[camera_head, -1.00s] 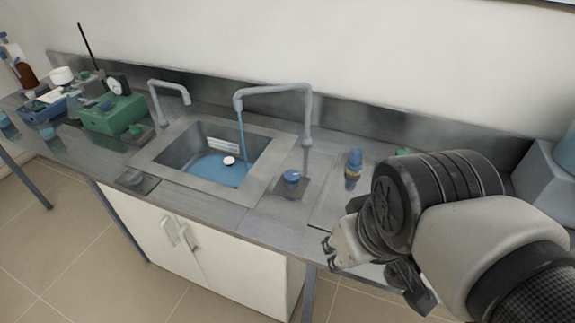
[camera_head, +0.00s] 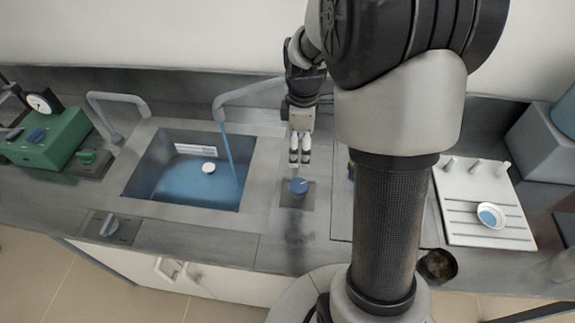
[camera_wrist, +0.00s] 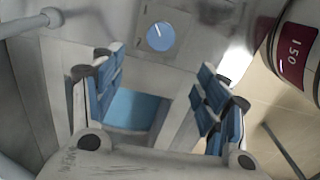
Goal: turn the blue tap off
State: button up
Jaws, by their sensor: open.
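The blue tap (camera_head: 298,187) is a round blue knob with a white mark, on a square grey plate right of the sink (camera_head: 247,190). In the wrist view the blue knob (camera_wrist: 160,37) shows at the top centre, beyond my fingertips. My gripper (camera_head: 300,163) points down, with its tips just above the knob in the head view and apart from it. The wrist view shows my gripper (camera_wrist: 162,75) open and empty, its blue-padded fingers spread. Water (camera_head: 228,148) runs from the grey spout (camera_head: 245,93) into the sink. The spout's upright is hidden behind my gripper.
A grey knob (camera_head: 110,227) sits at the sink's front left. A green knob (camera_head: 92,157) and green device (camera_head: 38,140) stand on the left. A white tray (camera_head: 485,235) with a small dish (camera_head: 490,216) lies right of my arm. A second spout (camera_head: 118,99) stands behind the sink's left.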

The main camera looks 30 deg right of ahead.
aim_at(299, 185)
notch_tip(299, 185, down, 16)
jog(key=b, duration=0.4)
jog(key=shift+b, duration=0.35)
jog(key=shift+c, duration=0.3)
jog(key=c, duration=1)
